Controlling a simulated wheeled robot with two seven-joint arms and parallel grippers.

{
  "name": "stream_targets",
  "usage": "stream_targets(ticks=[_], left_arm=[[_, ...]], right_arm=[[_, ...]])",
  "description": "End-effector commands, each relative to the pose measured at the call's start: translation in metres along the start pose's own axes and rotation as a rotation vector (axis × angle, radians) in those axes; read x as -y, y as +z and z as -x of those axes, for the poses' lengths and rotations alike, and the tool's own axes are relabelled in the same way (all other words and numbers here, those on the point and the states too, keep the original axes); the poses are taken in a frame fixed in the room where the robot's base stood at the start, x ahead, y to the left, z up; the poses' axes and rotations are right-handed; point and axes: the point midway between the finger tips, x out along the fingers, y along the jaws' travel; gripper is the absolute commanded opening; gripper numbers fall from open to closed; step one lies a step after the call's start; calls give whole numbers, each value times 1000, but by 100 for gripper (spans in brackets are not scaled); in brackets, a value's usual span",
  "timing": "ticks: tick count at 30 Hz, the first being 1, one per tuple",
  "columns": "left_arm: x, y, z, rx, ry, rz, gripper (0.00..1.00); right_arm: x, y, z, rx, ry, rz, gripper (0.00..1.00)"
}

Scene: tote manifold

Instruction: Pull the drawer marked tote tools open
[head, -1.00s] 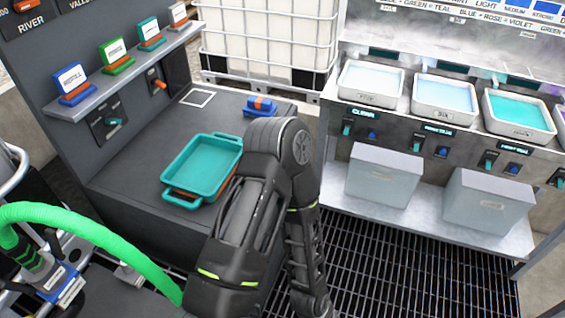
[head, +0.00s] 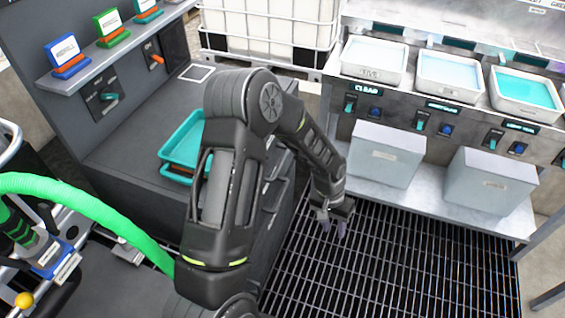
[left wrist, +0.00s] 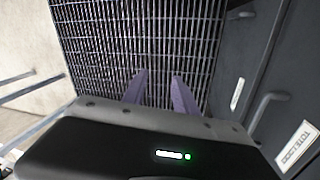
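The drawer label beginning "TOTE" (left wrist: 296,147) shows at the right edge of the left wrist view, on a dark cabinet front; its remaining letters are hard to read. A dark bar handle (left wrist: 263,110) stands out beside it. In the head view the drawer fronts (head: 272,205) are seen at a steep angle, partly behind my left arm, and look closed. My left gripper (head: 333,226) hangs over the floor grating, right of the cabinet and apart from it. Its two purple fingers (left wrist: 160,92) are spread with nothing between them. My right gripper is not in view.
A teal tray (head: 183,142) sits on the cabinet top, partly hidden by my arm. Grey bins (head: 385,160) stand on a low shelf at right, below white-rimmed tubs (head: 450,78). A green hose (head: 90,210) arches at left. The floor grating (head: 400,265) is clear.

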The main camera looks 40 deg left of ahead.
Motion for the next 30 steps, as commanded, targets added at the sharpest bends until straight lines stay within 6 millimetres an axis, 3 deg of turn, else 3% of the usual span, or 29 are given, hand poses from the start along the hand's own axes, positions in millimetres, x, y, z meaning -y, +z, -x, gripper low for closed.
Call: stream_targets(ticks=[1, 3, 6, 9, 12, 23, 30], left_arm=[[30, -29, 30, -16, -62, 18, 34], [69, -51, 75, -12, -151, 52, 34], [116, -67, 137, -5, -264, 118, 34], [145, -69, 183, 3, -339, 177, 34], [159, -67, 206, 9, -376, 211, 34], [162, -66, 211, 15, -385, 219, 34], [169, -64, 195, 18, -385, 219, 34]], right_arm=[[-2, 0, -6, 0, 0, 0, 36], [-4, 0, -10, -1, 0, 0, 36], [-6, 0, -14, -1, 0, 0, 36], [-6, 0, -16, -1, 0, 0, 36], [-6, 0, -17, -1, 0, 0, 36], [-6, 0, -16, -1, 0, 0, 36], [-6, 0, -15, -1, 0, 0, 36]])
